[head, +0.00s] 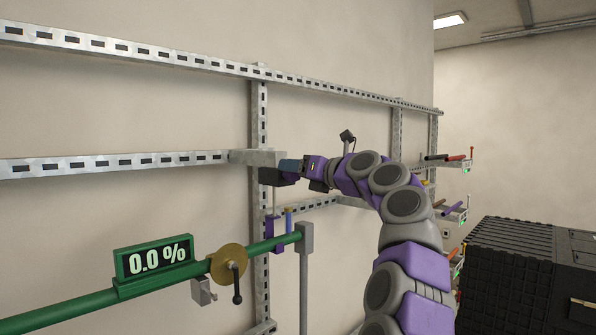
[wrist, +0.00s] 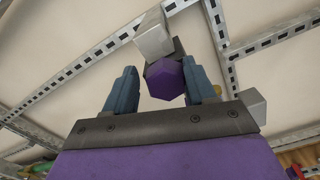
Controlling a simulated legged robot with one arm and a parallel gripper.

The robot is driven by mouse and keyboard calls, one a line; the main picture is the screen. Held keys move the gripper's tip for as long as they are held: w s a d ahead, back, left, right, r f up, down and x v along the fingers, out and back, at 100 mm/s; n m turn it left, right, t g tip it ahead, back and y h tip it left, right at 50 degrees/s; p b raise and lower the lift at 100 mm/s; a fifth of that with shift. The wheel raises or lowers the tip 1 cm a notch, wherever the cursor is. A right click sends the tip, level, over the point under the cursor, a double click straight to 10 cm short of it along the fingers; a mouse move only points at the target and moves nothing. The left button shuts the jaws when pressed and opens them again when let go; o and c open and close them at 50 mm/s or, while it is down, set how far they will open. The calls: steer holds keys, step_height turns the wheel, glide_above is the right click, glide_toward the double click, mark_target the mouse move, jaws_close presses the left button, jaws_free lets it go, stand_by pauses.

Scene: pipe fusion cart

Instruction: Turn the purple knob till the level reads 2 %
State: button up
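The purple knob (wrist: 164,80) is a faceted piece on a grey block (wrist: 154,36) and shows in the wrist view between my two blue fingers. My gripper (wrist: 158,68) has its fingers apart, one on each side of the knob; I cannot tell whether either touches it. In the head view my gripper (head: 287,168) is up against the grey block (head: 258,157) on the wall rail, and the knob is largely hidden there. The green display (head: 152,258) on the green pipe reads 0.0 %.
The green pipe (head: 80,301) runs below my gripper, with a brass disc and black crank (head: 229,265) on it. Metal rails (head: 120,164) line the wall. Shelves with coloured rods (head: 450,211) and black crates (head: 510,265) stand at the right.

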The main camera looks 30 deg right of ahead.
steer(key=shift+w+d+f, duration=0.15)
steer(key=shift+d+f, duration=0.05)
steer(key=shift+d, duration=0.05)
steer(key=c, duration=0.6)
